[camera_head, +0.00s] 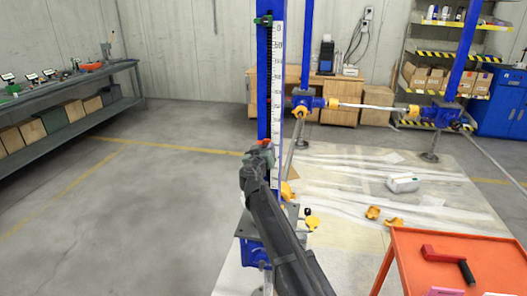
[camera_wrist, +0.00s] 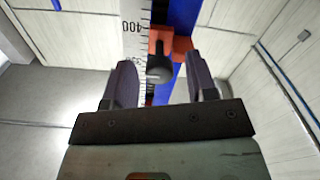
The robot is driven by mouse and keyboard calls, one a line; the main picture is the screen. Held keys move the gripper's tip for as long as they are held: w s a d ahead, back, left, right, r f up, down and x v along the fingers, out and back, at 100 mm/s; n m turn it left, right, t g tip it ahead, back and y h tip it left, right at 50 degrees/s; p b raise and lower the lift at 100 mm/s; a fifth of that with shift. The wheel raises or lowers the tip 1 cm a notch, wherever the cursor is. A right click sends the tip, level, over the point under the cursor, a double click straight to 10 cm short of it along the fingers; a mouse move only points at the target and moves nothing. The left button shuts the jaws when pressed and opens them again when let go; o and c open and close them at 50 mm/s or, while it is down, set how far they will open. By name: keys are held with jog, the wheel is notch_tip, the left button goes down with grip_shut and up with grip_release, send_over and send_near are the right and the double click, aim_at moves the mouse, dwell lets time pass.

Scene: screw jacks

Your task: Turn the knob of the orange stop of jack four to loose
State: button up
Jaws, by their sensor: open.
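The orange stop (camera_wrist: 162,38) is on the blue column of the jack, beside the white scale, near the 400 mark in the wrist view. Its dark round knob (camera_wrist: 160,75) points toward my gripper (camera_wrist: 157,84). My gripper is open, with one finger on each side of the knob and a visible gap to each. I cannot tell how deep the knob sits between the fingers. In the head view, my gripper (camera_head: 260,150) is at the column, and a little of the orange stop shows (camera_head: 265,142) above it. The knob is hidden there.
A green stop (camera_head: 263,20) sits high on the same blue column (camera_head: 262,80). An orange table (camera_head: 460,255) with a red tool (camera_head: 445,256) stands at the lower right. Other blue jacks (camera_head: 308,102) stand behind. The floor to the left is clear.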

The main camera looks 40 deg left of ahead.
jog(key=c, duration=0.9)
jog(key=shift+c, duration=0.2)
jog(key=shift+n, duration=0.4)
jog(key=shift+f+n, duration=0.15)
jog(key=shift+n, duration=6.8)
jog(key=shift+f+n, duration=0.15)
jog(key=shift+n, duration=6.8)
jog(key=o, duration=0.9)
